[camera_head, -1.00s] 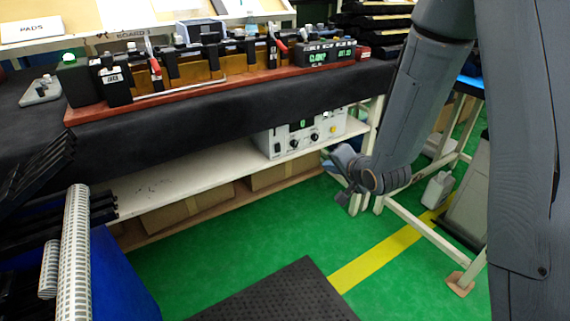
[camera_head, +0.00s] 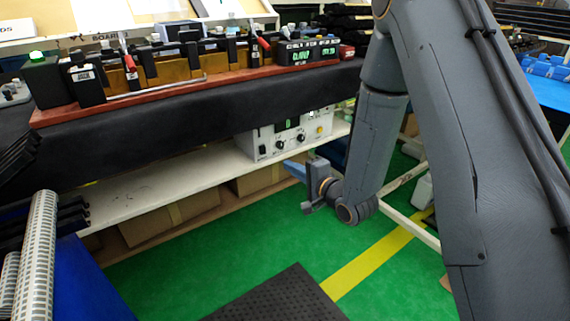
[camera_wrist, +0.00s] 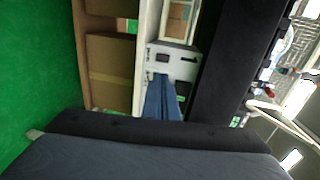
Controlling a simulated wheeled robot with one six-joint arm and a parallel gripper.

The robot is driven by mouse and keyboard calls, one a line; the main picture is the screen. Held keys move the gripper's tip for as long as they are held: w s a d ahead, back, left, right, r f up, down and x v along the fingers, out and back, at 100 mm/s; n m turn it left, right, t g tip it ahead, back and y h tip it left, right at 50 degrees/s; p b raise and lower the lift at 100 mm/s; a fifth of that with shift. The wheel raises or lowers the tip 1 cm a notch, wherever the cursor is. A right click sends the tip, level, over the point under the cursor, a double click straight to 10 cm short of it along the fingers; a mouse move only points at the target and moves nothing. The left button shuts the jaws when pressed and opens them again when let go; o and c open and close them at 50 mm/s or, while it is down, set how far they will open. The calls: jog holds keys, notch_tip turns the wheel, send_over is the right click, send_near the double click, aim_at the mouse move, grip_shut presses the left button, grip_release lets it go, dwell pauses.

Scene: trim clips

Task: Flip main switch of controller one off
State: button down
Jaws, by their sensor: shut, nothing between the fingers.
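The controller (camera_head: 286,135) is a white box with a small green display, dark knobs and a black switch (camera_head: 262,150) at the lower left of its front. It stands on the white shelf under the workbench. I cannot read which controller it is, or tell the switch's position. My gripper (camera_head: 286,166) is in front of and below the controller, apart from it, with blue fingers pointing toward the shelf. In the wrist view the shut, empty fingers (camera_wrist: 161,82) reach toward the controller's front (camera_wrist: 172,58) and hide part of it.
The shelf edge (camera_head: 160,187) runs below the controller. Cardboard boxes (camera_head: 170,218) sit beneath it. The black-covered bench (camera_head: 180,130) overhangs above and carries a red-based fixture (camera_head: 130,100). Green floor (camera_head: 230,248) is open in front, with a black mat (camera_head: 280,298).

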aim_at(265, 151)
jog(key=b+x, duration=0.1)
jog(key=x, duration=1.1)
jog(key=shift+w+a+b, duration=0.15)
jog(key=shift+w+b, duration=0.1)
jog(key=shift+b, duration=0.05)
